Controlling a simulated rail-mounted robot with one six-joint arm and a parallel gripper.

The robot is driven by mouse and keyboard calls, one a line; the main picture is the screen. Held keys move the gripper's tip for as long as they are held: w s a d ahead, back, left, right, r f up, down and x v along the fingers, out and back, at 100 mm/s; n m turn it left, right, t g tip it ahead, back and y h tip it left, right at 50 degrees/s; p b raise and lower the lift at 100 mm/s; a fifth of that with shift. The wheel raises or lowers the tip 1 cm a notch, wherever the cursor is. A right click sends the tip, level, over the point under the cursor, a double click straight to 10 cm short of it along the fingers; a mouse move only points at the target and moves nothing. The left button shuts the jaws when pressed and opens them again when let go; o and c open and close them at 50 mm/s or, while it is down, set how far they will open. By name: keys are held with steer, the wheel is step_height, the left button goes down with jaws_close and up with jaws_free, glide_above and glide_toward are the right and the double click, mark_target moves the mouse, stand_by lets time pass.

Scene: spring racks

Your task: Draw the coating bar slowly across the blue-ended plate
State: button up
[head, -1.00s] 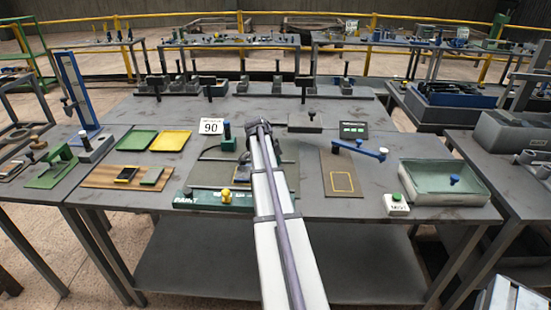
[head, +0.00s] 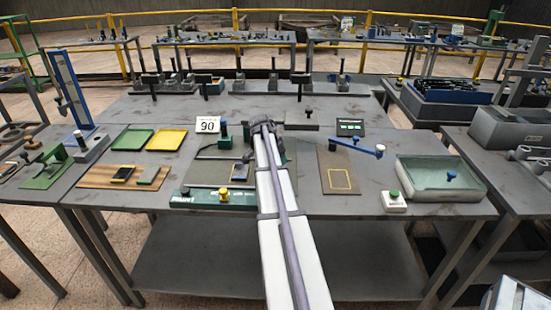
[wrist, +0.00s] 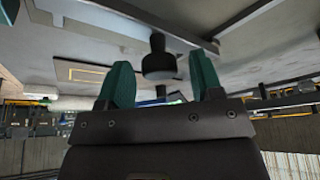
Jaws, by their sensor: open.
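The blue-ended plate (head: 240,172) lies on the grey bed of the green-fronted coating stand (head: 182,201), just left of my arm. My gripper (wrist: 160,85) is open in the wrist view, its two teal fingers apart on either side of a black knob (wrist: 158,64). The knob sits between the fingers with gaps at both sides. A long grey bar (wrist: 185,28) runs behind it; I cannot tell whether the knob belongs to that bar. In the head view my arm hides the fingertips and part of the stand.
A brown panel with a yellow outline (head: 329,170) and a glass-like tray (head: 440,188) lie to the right. A blue lever (head: 355,147) reaches over the panel.

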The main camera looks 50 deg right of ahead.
steer(key=shift+r, duration=0.15)
steer(key=p+v, duration=1)
steer(key=shift+a+r, duration=0.2)
steer(key=shift+r, duration=0.05)
stand_by(0.7)
stand_by(0.4)
steer(key=s+a+n+y, duration=0.1)
steer(key=s+a+n, duration=0.3)
steer(key=a, duration=1.1)
steer(key=s+a+f+n+y, duration=0.1)
steer(key=s+a+n, duration=0.3)
steer(key=a+n, duration=0.4)
steer(key=s+a+n+y, duration=0.2)
steer(key=s+a+n, duration=0.2)
steer(key=a, duration=1.8)
steer(key=n, duration=0.2)
steer(key=shift+a+f+n, duration=0.2)
steer(key=shift+n, duration=0.2)
steer(key=shift+s, duration=0.1)
